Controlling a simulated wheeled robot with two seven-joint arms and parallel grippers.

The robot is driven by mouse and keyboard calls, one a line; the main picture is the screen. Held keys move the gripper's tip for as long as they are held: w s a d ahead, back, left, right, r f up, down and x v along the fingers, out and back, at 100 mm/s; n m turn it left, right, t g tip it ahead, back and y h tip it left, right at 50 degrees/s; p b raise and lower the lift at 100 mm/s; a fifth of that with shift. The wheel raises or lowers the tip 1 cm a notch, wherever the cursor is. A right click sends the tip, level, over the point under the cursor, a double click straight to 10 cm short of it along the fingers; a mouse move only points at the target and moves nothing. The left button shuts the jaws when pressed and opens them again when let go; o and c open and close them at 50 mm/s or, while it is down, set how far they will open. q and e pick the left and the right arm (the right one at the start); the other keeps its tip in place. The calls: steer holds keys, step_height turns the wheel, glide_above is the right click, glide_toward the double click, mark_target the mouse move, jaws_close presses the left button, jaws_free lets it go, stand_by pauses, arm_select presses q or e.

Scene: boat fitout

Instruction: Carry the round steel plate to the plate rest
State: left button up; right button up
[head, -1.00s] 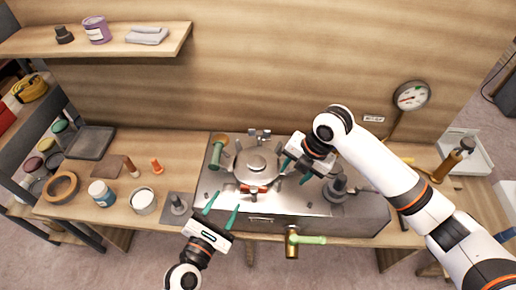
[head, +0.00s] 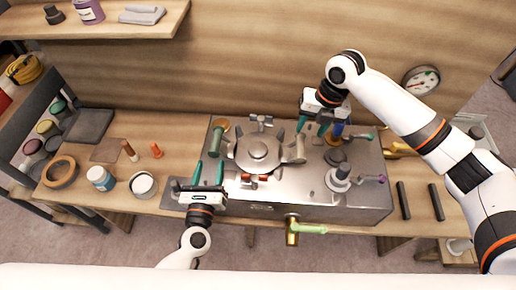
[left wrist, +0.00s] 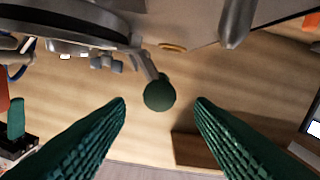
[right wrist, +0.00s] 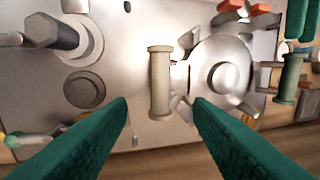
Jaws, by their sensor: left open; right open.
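The round steel plate (head: 257,153), with a raised hub, lies on a steel bench unit (head: 320,205) among several small clamp-like arms. It also shows in the right wrist view (right wrist: 222,78). My left gripper (head: 208,170) is open and empty, just left of the plate; in the left wrist view, a lever with a dark green ball knob (left wrist: 160,94) lies beyond and between its fingers. My right gripper (head: 313,127) is open and empty, at the plate's upper right. A pale spool-shaped handle (right wrist: 160,80) shows between its fingers. I cannot tell which thing is the plate rest.
A green-topped handle (head: 220,128) stands left of the plate, and knobbed fittings (head: 340,178) stand right of it. A brass valve with a green handle (head: 293,230) juts from the front edge.

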mark_target(214, 149)
arm_select(q)
steer(key=w, duration=0.9)
steer(key=shift+d, duration=0.3)
arm_select(e)
steer(key=f, duration=0.3)
steer(key=a+f, duration=0.1)
steer(key=f, duration=0.5)
steer(key=shift+w+a, duration=0.1)
steer(key=shift+a, duration=0.3)
steer(key=shift+r, duration=0.1)
arm_select(q)
jaws_close()
arm_select(e)
jaws_close()
steer(key=shift+d, duration=0.1)
arm_select(q)
steer(key=shift+w+r, duration=0.15)
steer(key=shift+r, duration=0.15)
arm_select(e)
steer(key=shift+w+r, duration=0.2)
steer(key=shift+r, duration=0.05)
